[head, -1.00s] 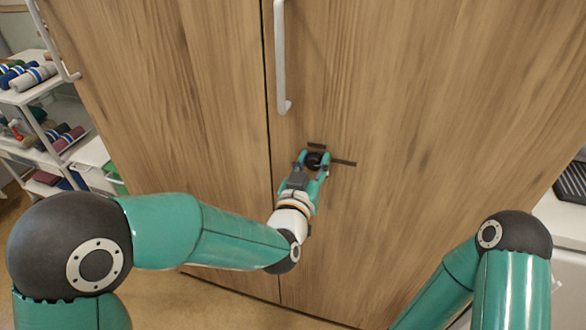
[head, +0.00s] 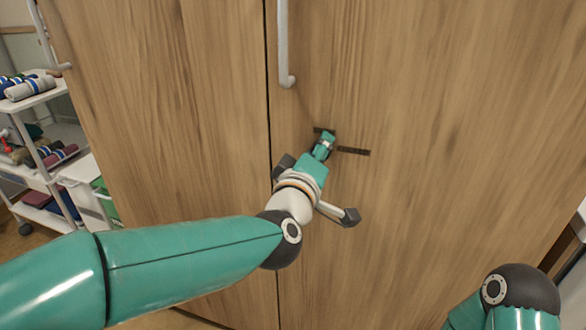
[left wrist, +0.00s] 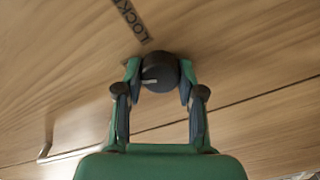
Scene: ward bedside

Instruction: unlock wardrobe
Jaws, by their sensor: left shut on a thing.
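The wooden wardrobe (head: 450,200) fills most of the head view. Its round black lock knob (left wrist: 159,72) sits between the fingertips of my left gripper (left wrist: 160,70) in the left wrist view, with a white pointer mark on its left side. A dark label reading "LOCK" (left wrist: 131,20) is up and left of the knob. In the head view my left gripper (head: 323,145) is shut on the knob and rolled, so it hides most of the knob. Dark label strips (head: 354,151) show beside it. Of my right arm only a part shows; its gripper is out of view.
A grey bar handle (head: 284,45) stands above the knob, near the door seam. Another handle is at upper left. A white trolley (head: 45,155) with rolled cloths stands left of the wardrobe. The door face right of the knob is clear.

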